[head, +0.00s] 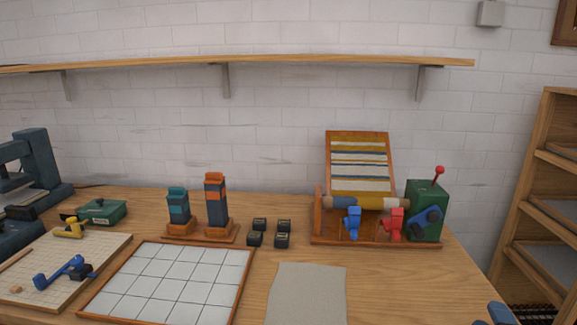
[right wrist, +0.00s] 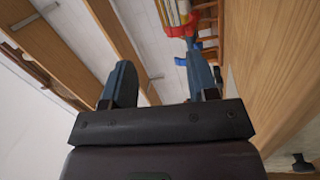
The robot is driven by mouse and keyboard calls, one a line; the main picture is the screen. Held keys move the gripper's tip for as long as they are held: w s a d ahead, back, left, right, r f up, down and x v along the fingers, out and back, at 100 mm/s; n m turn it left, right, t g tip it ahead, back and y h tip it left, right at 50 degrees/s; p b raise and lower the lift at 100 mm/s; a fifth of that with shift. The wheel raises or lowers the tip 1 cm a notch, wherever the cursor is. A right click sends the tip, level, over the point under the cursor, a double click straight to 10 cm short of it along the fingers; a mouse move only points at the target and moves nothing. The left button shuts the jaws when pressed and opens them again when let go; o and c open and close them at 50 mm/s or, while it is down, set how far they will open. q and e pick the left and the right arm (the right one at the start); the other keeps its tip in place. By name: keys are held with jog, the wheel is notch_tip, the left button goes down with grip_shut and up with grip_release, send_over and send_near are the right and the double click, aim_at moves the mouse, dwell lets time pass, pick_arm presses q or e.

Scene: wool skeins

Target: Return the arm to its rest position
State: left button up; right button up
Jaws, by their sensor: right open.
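My left gripper is in neither view.
A winding machine with a green box (head: 426,205) and red-knobbed lever stands at the bench's right end. A wooden shelf rack (head: 520,190) stands to the right. A gridded tray (head: 170,282), grey mat (head: 308,292) and several small black blocks lie on the bench.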

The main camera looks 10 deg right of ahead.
jog(key=s+a+f+m+g+h, duration=0.1)
jog(key=s+a+f+m+g, duration=0.3)
jog(key=s+f+m+g, duration=0.8)
jog(key=s+a+f+g+y, duration=0.35)
jog(key=s+a+y, duration=0.25)
jog(key=s+a, duration=0.7)
jog(key=w+f+t+y+p, duration=0.1)
jog(key=w+f+t, duration=0.3)
jog(key=w+t, duration=0.4)
jog(key=shift+w+f+n+p, duration=0.25)
jog(key=shift+w+n+p, duration=0.2)
jog(key=shift+p, duration=0.3)
